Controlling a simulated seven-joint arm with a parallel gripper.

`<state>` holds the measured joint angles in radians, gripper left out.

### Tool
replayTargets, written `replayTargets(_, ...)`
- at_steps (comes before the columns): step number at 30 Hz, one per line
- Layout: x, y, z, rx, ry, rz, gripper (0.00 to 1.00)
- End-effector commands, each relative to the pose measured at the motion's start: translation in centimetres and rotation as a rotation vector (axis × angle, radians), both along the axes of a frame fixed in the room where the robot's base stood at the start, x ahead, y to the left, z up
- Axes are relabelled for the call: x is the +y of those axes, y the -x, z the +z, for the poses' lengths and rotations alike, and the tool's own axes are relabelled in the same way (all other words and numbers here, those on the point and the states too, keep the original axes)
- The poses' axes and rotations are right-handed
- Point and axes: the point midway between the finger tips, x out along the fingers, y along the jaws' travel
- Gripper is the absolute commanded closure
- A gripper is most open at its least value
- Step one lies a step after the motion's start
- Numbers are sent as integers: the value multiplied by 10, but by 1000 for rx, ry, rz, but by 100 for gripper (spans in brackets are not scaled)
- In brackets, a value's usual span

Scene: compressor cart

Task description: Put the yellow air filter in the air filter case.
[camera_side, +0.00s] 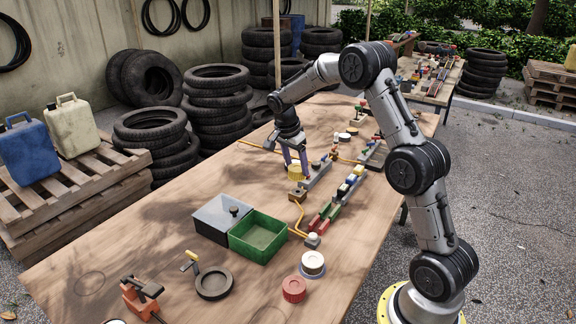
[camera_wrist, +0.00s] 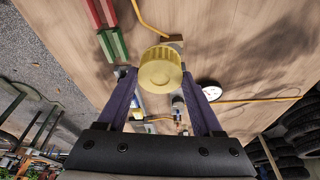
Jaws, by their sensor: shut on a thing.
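The yellow air filter (camera_side: 295,174) is a short ribbed cylinder. My gripper (camera_side: 294,164) points down and is shut on it, above the tabletop beside a small wooden block. In the wrist view the filter (camera_wrist: 160,68) sits between the two purple fingers (camera_wrist: 160,92), its round flat face toward the camera. Whether it touches the block below is unclear. I cannot tell for sure which thing is the air filter case.
A green open bin (camera_side: 259,240) and a grey box with a black knob (camera_side: 220,212) stand left of the gripper. A red round cap (camera_side: 293,289) lies near the front. Rows of coloured parts (camera_side: 338,195) and an orange hose (camera_side: 297,215) lie nearby. The left tabletop is clear.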

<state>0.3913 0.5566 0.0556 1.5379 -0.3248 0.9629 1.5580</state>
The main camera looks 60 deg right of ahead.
Motion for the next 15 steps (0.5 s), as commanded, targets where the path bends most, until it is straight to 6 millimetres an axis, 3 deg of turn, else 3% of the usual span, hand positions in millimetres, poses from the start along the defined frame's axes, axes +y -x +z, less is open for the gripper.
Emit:
replayTargets(6,12,22,11,0,0,-1,95)
replayTargets(15,16,28,15,-1,0,34,95)
